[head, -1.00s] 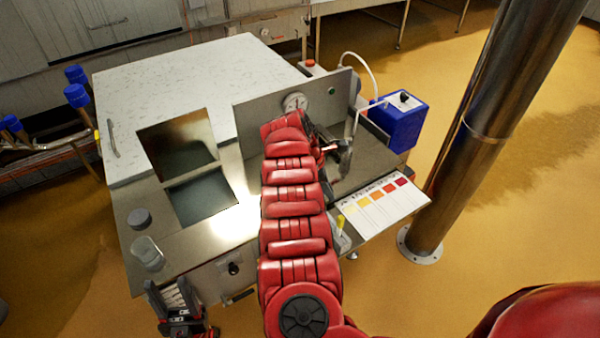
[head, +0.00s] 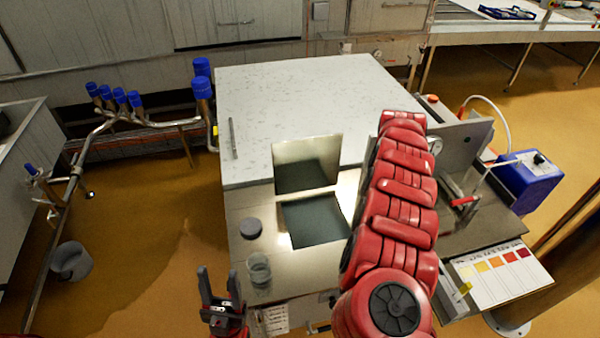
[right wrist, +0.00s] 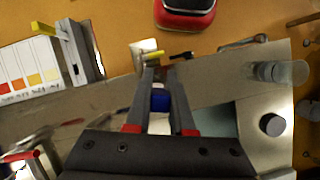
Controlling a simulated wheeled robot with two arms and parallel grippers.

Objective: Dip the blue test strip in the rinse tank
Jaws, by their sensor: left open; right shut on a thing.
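In the right wrist view my right gripper (right wrist: 160,88) is shut on a small blue thing with a white part, apparently the blue test strip (right wrist: 160,102). A greenish opening (right wrist: 215,120) lies beside the fingers there. My left gripper (head: 218,278) is open and empty, at the front left corner of the steel top.
A clear beaker (head: 258,270) and a dark round puck (head: 251,228) stand left of the front opening. A colour chart (head: 502,274) lies at the right, with a blue canister (head: 530,182) behind it. A steel upright panel (head: 462,150) stands beside my right arm.

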